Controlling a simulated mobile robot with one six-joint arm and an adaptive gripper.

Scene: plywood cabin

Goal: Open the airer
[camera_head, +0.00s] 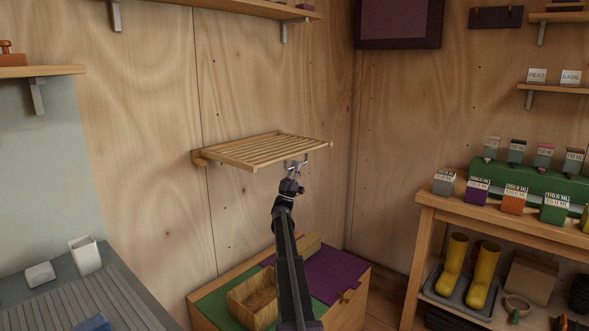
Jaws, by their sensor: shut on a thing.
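The airer (262,150) is a slatted pale wooden rack on the plywood wall. It stands out from the wall, close to level, with a wooden mount at its left end. My gripper (296,166) is at its front edge, right of the middle, reaching up from below. The jaws are shut on the airer there; the exact contact is small and partly hidden. My arm rises from the bottom of the picture.
Below is a wooden chest (345,310) with a green and purple top and an open wooden box (240,306). A grey ribbed counter (70,305) is at lower left. A wooden bench (500,222) with labelled boxes and yellow boots (484,275) is at right. A shelf (250,8) hangs above.

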